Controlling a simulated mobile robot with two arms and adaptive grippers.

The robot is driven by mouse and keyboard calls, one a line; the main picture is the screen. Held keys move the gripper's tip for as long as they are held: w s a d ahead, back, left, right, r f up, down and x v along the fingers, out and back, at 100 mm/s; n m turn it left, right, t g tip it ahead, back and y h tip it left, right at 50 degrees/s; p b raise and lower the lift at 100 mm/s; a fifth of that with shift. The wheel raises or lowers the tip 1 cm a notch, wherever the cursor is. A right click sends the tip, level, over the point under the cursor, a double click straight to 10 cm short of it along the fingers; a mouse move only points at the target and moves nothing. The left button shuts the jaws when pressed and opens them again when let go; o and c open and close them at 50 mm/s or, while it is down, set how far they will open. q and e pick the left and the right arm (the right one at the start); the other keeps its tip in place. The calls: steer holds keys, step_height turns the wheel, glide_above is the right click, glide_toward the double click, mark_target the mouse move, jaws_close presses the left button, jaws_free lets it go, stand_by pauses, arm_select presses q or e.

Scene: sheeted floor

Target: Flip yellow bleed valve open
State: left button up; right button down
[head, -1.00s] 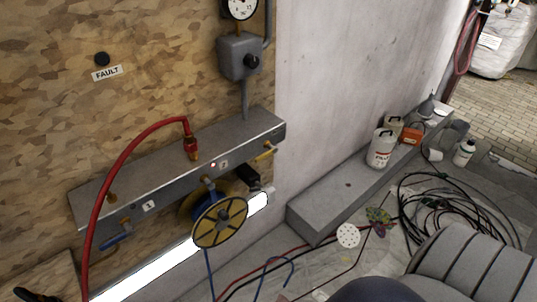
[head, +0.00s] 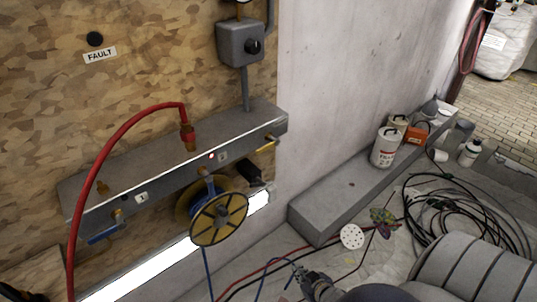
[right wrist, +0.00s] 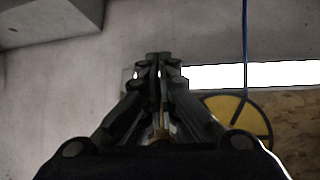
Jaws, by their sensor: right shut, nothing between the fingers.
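The yellow bleed valve (head: 267,144) is a small yellow lever at the right end of the grey manifold (head: 75,205) on the wooden panel. It points up and to the right along the manifold's front. My right gripper (head: 300,270) is at the bottom of the head view, well below the valve and apart from it. In the right wrist view the right gripper (right wrist: 158,62) has its dark fingers together with nothing held. I cannot pick out the lever in that view. My left gripper is not in view.
A yellow hose reel (head: 218,220) hangs below the manifold, left of my right gripper. A red hose (head: 120,140) arches over the manifold. A blue lever (head: 103,237) is at its left. A concrete ledge (head: 330,210) and black cables (head: 450,215) lie right.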

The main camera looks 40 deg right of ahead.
steer(key=w+d+r+t+b, duration=0.25)
steer(key=w+r, duration=0.35)
steer(key=r, duration=0.4)
steer(key=w+d+r+t+b, duration=0.1)
steer(key=w+d+r+t, duration=0.3)
steer(key=r, duration=0.5)
steer(key=w+a+r+t+y+b, duration=0.1)
steer(key=r+t, duration=0.1)
steer(key=r, duration=0.9)
steer(key=w+a+r+n+t+y+b, duration=0.1)
steer(key=a+r+t+y+b, duration=0.1)
steer(key=r, duration=0.9)
steer(key=shift+w+a+n+t, duration=0.2)
steer(key=shift+n+t, duration=0.1)
steer(key=shift+t, duration=0.35)
step_height(320, 180, up, 4)
steer(key=p, duration=0.2)
glide_above(268, 147)
steer(key=s+a, duration=0.2)
steer(key=shift+s+d+f, duration=0.1)
steer(key=shift+s+f, duration=0.05)
steer(key=shift+f, duration=1.05)
steer(key=shift+s+f, duration=0.15)
steer(key=shift+f, duration=1)
